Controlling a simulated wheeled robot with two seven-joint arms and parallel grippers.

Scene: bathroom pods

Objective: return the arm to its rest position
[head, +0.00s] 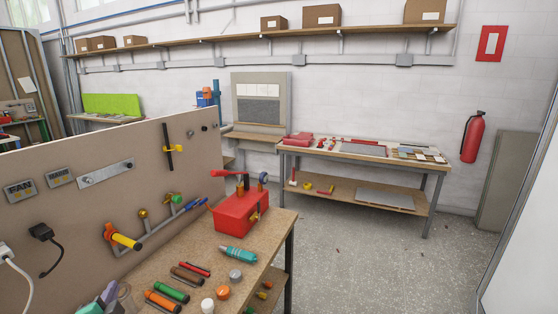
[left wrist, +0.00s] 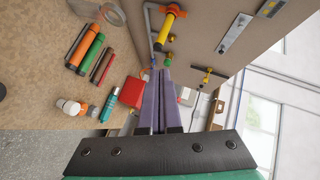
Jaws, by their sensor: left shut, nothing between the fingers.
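My left gripper (head: 110,291) shows at the bottom left edge of the head view, with purple fingers and a teal body, low beside the upright board (head: 75,215). In the left wrist view its two purple fingers (left wrist: 158,75) lie together, shut and empty. They appear in front of the bench (head: 225,268) and board, near the red toolbox (head: 240,212) in the picture. Most of my left arm is out of frame. My right gripper is in neither view.
Markers (head: 165,302), a teal tool (head: 238,254) and small caps lie on the bench. A yellow-handled valve (head: 122,238) sticks out from the board. A far worktable (head: 365,153) stands by the wall. Open floor (head: 360,265) lies right of the bench.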

